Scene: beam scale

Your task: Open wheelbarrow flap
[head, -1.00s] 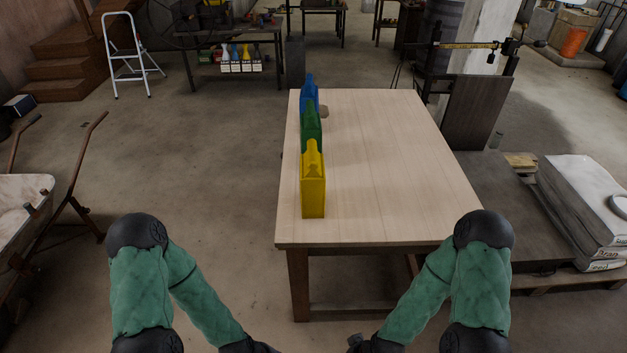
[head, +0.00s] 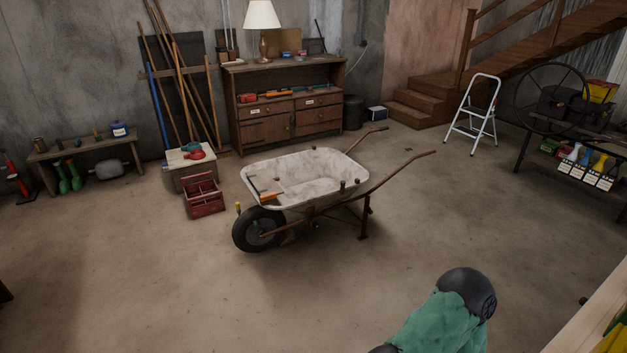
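The wheelbarrow (head: 310,172) stands upright on the concrete floor in the middle of the head view. It has a worn whitish tray, brown handles reaching to the upper right and a black front wheel (head: 259,229) at the left. At the tray's front left end is a flap area with a small orange-brown piece (head: 268,196) and dark fittings; whether the flap is open is hard to tell. One of my green-sleeved arms shows at the bottom right, well apart from the wheelbarrow. Neither of my grippers is in view.
A red toolbox (head: 204,197) and a small crate (head: 192,172) stand behind the wheelbarrow to the left. A wooden cabinet (head: 291,118) is at the back wall. A white stepladder (head: 474,112) and a table edge (head: 585,318) are to the right. The floor in front is clear.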

